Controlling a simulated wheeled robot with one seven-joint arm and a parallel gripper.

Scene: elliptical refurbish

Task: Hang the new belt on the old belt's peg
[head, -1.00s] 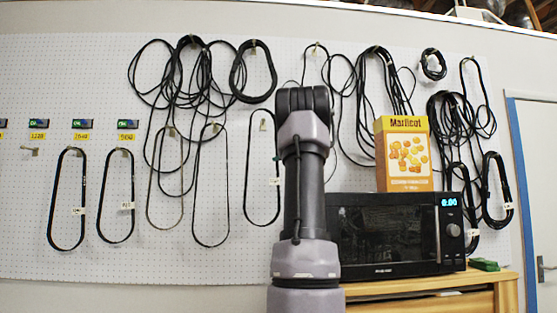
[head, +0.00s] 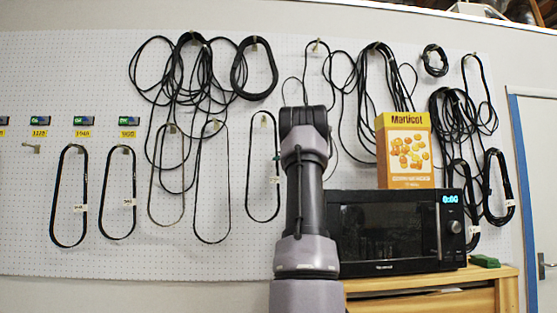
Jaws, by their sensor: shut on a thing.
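A white pegboard (head: 100,238) on the wall holds many black belts on pegs. An empty peg (head: 33,147) sticks out at the far left, below a yellow label (head: 39,133). To its right, one narrow belt loop (head: 56,200) and another (head: 107,200) hang on pegs, each with a small white tag. I cannot tell which belt is the old one or the new one. My arm stands upright in front of the board, right of centre. My gripper is not visible; the arm hides whatever is behind it.
A black microwave (head: 390,240) stands on a wooden cabinet (head: 420,305) right of my arm, with a yellow Marticot box (head: 405,160) on top. A green object (head: 485,261) lies beside it. The area before the left half of the pegboard looks clear.

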